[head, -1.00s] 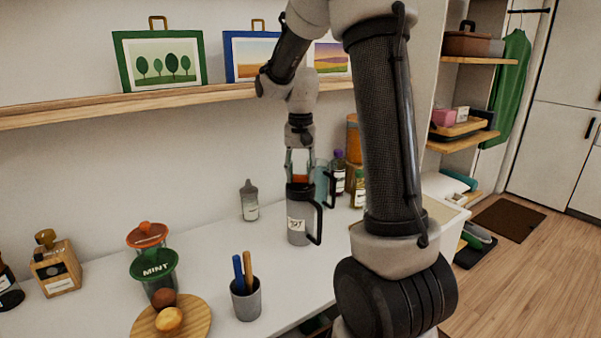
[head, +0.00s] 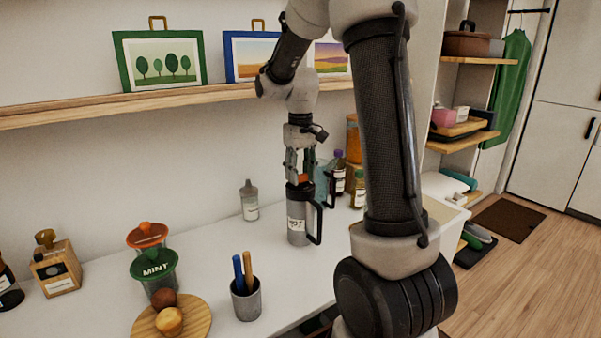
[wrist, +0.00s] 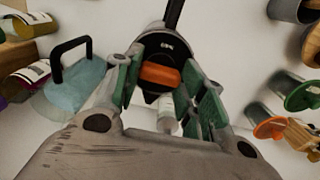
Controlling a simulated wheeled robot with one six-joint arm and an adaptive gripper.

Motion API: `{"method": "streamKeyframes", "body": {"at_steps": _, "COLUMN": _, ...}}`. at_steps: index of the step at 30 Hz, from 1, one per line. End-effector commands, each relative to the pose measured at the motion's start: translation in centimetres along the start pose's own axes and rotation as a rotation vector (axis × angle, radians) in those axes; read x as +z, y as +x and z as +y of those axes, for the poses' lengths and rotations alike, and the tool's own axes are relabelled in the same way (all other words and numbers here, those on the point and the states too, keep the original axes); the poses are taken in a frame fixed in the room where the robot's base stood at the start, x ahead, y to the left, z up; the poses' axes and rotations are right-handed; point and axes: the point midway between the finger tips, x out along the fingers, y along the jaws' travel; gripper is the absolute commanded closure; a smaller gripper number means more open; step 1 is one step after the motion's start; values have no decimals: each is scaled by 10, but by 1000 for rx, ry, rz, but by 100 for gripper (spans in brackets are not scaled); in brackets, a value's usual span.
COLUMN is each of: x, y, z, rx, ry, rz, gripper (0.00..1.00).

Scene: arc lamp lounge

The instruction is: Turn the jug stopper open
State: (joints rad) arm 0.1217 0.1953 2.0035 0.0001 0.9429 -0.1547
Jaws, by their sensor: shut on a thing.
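The jug (head: 299,222) is a grey cylinder with a black handle and a white label, upright on the white counter. Its black top carries an orange stopper (wrist: 159,76), which shows between my fingers in the wrist view. My gripper (head: 301,178) points straight down from above the jug. Its green-padded fingers are shut on the stopper, one on each side. In the head view the fingers partly hide the stopper.
A pale blue jug (wrist: 72,85) with a black handle stands close behind. Bottles (head: 339,172) stand to the right and a small grey bottle (head: 249,202) to the left. A cup with pens (head: 245,300) stands in front, with bare counter between.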

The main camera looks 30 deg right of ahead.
Motion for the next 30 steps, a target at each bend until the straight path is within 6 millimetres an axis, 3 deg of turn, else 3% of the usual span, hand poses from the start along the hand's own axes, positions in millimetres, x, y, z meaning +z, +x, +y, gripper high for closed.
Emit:
{"method": "streamKeyframes", "body": {"at_steps": 15, "x": 0, "y": -1, "z": 0, "rx": 0, "ry": -17, "rz": 2, "gripper": 83}}
{"method": "streamKeyframes", "body": {"at_steps": 16, "x": 0, "y": -1, "z": 0, "rx": 0, "ry": -17, "rz": 2, "gripper": 54}}
{"method": "streamKeyframes", "body": {"at_steps": 19, "x": 0, "y": 0, "z": 0, "rx": 0, "ry": -17, "rz": 2, "gripper": 38}}
{"method": "streamKeyframes", "body": {"at_steps": 30, "x": 0, "y": -4, "z": 0, "rx": 0, "ry": -16, "rz": 1, "gripper": 38}}
